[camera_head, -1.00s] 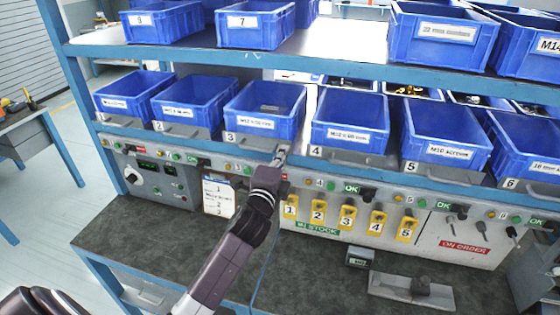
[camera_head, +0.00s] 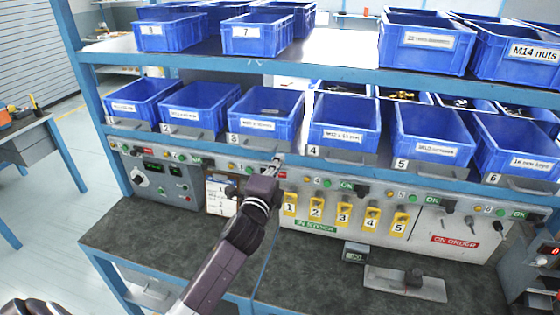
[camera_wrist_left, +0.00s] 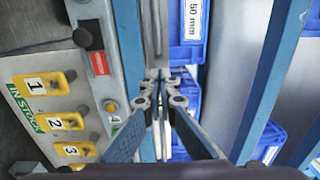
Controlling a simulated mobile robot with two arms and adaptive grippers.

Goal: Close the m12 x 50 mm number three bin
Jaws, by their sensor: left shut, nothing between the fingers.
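The number three bin (camera_head: 265,126) is a blue open box on the middle shelf, with a white label and a grey front plate (camera_head: 240,139) marked 3. A small dark item lies inside it. How far it sticks out is hard to tell. My left gripper (camera_head: 277,159) is shut and empty, just below the right end of that front plate. In the left wrist view its closed fingertips (camera_wrist_left: 158,74) are beside a blue bin labelled "50 mm" (camera_wrist_left: 190,35). Contact cannot be told. My right gripper is not in view.
Bin two (camera_head: 197,115) stands left and bin four (camera_head: 344,130) right of bin three. A blue shelf edge (camera_head: 300,66) with more bins runs above. Below are a control panel with yellow number tags (camera_head: 343,215) and a mostly clear dark bench (camera_head: 320,255).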

